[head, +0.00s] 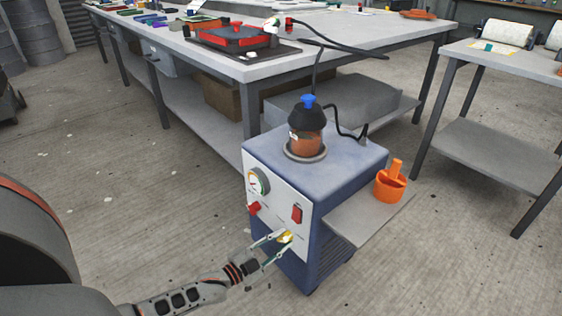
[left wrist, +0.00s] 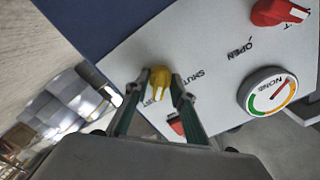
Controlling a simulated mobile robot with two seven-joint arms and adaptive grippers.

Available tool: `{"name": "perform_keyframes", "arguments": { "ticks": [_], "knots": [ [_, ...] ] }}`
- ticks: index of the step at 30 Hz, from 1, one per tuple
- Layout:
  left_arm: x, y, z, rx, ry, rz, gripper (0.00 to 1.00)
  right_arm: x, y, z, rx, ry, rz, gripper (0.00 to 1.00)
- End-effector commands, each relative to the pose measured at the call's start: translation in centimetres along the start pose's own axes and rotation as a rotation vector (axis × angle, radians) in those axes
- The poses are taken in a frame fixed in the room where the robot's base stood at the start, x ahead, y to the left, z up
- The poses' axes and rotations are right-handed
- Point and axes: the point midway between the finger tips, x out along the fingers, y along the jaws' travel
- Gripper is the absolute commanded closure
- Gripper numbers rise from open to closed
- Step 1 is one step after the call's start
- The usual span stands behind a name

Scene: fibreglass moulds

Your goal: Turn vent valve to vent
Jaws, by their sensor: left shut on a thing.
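The vent valve appears to be the yellow knob (head: 286,236) low on the white front panel of the blue pump unit (head: 335,170). My left gripper (head: 277,240) reaches it from the front left, with its fingers closed on the knob's sides. In the left wrist view the yellow knob (left wrist: 159,82) sits between the two fingertips (left wrist: 160,80). The word SHUT is printed beside it; another label is partly hidden by a finger. The knob's exact pointing direction is hard to tell. My right gripper is not in view.
The panel also carries a gauge (head: 259,182), a red knob (head: 254,208) and a red switch (head: 297,213). A jar (head: 306,140) with a black lid and blue fitting stands on top. An orange cup (head: 390,185) sits on the side shelf. A workbench (head: 340,50) stands behind.

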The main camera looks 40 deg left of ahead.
Motion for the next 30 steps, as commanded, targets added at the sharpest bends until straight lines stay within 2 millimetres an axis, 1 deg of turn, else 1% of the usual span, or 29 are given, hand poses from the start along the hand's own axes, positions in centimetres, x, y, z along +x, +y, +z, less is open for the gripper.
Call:
{"name": "perform_keyframes", "arguments": {
  "ticks": [8, 9, 17, 20, 23, 26, 30],
  "knots": [
    [-0.1, 0.1, 0.1, 0.002, -0.002, 0.003, 0.97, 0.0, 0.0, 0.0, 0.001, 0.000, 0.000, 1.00],
    [-0.1, 0.1, 0.1, 0.001, -0.002, 0.003, 0.72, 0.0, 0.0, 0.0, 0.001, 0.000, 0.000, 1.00],
    [-0.1, 0.1, 0.1, 0.000, -0.001, 0.001, 0.72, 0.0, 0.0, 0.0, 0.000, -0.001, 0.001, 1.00],
    [-0.6, 0.1, 0.1, 0.000, -0.002, 0.002, 0.72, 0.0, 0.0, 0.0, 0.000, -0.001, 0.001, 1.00],
    [-1.8, 0.1, 0.1, 0.000, -0.003, 0.003, 0.72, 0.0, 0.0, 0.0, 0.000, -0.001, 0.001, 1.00],
    [-3.6, 0.1, 0.1, 0.000, -0.004, 0.003, 0.72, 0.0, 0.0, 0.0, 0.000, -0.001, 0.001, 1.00],
    [-6.6, 0.1, 0.1, -0.001, -0.004, 0.003, 0.72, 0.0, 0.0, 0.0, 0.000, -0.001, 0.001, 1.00]
  ]
}}
